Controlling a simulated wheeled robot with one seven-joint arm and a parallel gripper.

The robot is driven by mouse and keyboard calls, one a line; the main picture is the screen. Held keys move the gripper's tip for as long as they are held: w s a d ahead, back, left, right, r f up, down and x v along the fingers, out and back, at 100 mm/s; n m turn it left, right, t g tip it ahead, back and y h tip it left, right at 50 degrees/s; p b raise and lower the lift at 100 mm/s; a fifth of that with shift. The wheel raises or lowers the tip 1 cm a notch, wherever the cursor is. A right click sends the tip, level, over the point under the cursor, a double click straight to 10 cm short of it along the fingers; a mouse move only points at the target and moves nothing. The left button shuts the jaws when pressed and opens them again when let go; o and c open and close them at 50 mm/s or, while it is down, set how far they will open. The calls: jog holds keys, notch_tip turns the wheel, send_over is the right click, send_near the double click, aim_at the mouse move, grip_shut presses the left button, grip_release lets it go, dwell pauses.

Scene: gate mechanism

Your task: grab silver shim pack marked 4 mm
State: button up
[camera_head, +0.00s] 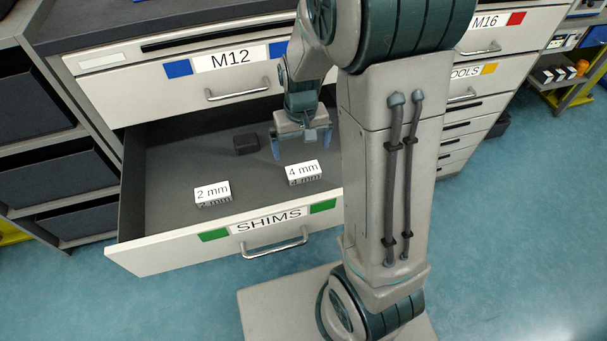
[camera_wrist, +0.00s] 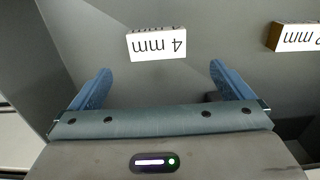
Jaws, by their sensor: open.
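The 4 mm shim pack (camera_head: 303,172) is a small silver-white block lying in the open SHIMS drawer (camera_head: 168,238), toward its right front. My gripper (camera_head: 299,150) is inside the drawer just behind the pack, with its two blue fingers apart and nothing between them. In the wrist view the 4 mm pack (camera_wrist: 156,44) appears upside down, ahead of and between the open fingertips (camera_wrist: 160,72), not touching them. The 2 mm pack (camera_head: 212,193) lies to the left in the same drawer and shows at the right edge of the wrist view (camera_wrist: 295,37).
A dark block (camera_head: 246,143) lies farther back in the drawer. The closed M12 drawer (camera_head: 195,88) overhangs the rear of the open one. The drawer floor between the packs is clear. Dark bins (camera_head: 68,167) stand at the left.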

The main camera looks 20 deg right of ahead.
aim_at(303, 169)
jog(key=f, duration=0.3)
jog(key=f+b, duration=0.1)
jog(key=f, duration=0.2)
jog(key=f+b, duration=0.1)
jog(key=f, duration=0.2)
jog(key=shift+d, duration=0.25)
jog(key=shift+r, duration=0.1)
jog(key=c, duration=1.1)
